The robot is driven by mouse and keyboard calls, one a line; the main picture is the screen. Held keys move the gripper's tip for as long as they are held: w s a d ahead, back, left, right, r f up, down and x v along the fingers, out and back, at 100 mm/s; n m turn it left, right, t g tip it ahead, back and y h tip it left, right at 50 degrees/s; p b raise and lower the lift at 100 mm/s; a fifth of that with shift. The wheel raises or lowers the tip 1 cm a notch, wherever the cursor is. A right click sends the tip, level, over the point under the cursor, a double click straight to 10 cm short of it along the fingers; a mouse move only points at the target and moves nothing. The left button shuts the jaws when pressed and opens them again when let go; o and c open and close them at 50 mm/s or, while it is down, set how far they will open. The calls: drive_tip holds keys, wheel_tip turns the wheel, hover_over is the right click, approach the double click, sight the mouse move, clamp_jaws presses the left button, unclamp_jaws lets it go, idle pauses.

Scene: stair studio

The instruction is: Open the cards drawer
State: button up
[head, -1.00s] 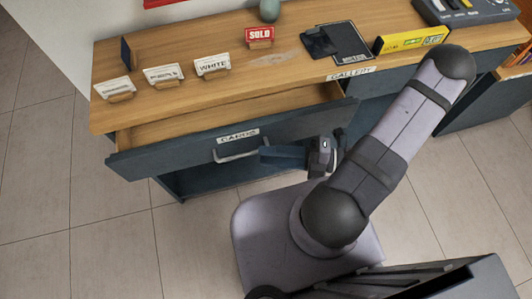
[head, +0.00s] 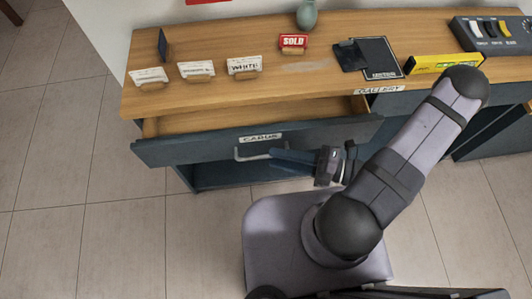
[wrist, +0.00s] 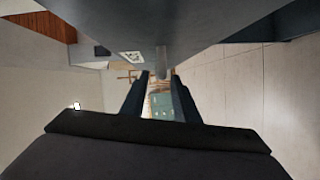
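The cards drawer (head: 200,147) is pulled partway out of the wooden-topped counter, and its pale wood inside shows in the head view. Its dark blue front bears a white label (head: 260,138) and a light bar handle (head: 247,155). My gripper (head: 271,154) is at the handle's right end in the head view. In the wrist view the two dark fingers (wrist: 159,76) stand apart. The handle (wrist: 161,58) shows end-on between their tips, with small gaps visible at its sides. The drawer front hangs above the fingers there, with its label (wrist: 131,56) to the left.
The counter top (head: 210,100) holds several small card stands, a red SOLD sign (head: 293,42), a green vase (head: 306,14), a black mat (head: 380,58), a yellow box (head: 444,63) and a switch panel (head: 494,33). The tiled floor at left (head: 80,200) is clear.

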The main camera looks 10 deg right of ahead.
sight(266, 155)
drive_tip(key=shift+x, duration=2.2)
clamp_jaws()
